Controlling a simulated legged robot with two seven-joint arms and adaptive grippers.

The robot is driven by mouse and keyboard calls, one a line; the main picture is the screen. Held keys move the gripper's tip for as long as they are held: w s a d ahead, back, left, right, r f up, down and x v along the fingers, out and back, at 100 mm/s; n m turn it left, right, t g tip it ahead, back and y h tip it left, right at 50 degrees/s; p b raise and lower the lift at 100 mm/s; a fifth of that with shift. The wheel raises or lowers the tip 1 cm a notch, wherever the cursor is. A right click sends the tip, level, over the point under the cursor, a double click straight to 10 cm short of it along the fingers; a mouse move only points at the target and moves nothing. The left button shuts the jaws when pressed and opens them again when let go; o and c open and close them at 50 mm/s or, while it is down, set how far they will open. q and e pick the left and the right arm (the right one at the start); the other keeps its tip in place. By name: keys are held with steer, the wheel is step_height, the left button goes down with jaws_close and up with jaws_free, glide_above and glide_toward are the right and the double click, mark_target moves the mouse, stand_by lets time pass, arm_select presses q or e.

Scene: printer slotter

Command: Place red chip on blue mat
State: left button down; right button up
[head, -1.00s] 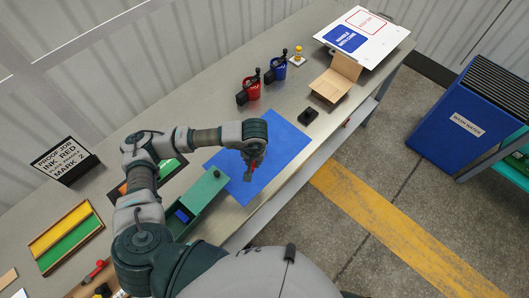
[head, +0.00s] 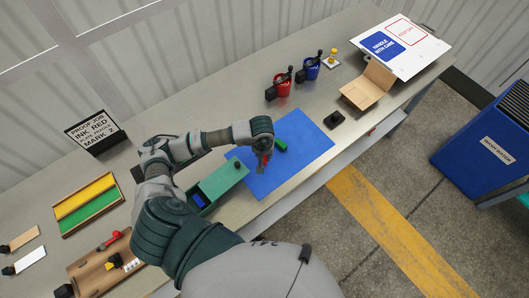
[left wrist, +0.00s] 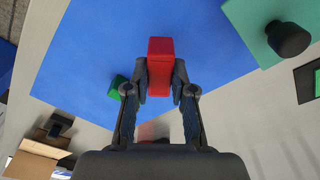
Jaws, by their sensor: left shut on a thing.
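The red chip (left wrist: 160,62) is a small red block, pinched upright between the fingertips of my left gripper (left wrist: 160,82) in the left wrist view. In the head view the left gripper (head: 264,162) and the red chip are over the left part of the blue mat (head: 305,160). Whether the chip touches the mat cannot be told. A green chip (head: 280,146) lies on the mat just right of the gripper; it also shows beside the left finger in the left wrist view (left wrist: 115,88). My right gripper is not in view.
A green box (head: 218,183) stands against the mat's left side. Red (head: 282,88) and blue (head: 312,70) mugs, a small black block (head: 334,119) and an open carton (head: 368,86) are beyond it. A wooden tray (head: 90,268) is at lower left. The mat's right part is clear.

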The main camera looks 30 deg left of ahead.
arm_select(q)
steer(key=shift+w+a, duration=0.45)
steer(key=shift+w, duration=0.4)
steer(key=shift+f, duration=0.3)
step_height(320, 180, down, 3)
steer(key=shift+d+r+p, duration=0.1)
steer(key=shift+d+p, duration=0.05)
steer(key=shift+p, duration=0.5)
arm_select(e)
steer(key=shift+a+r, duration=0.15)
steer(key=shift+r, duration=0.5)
arm_select(q)
steer(key=shift+f, duration=0.2)
steer(key=c, duration=1)
jaws_free()
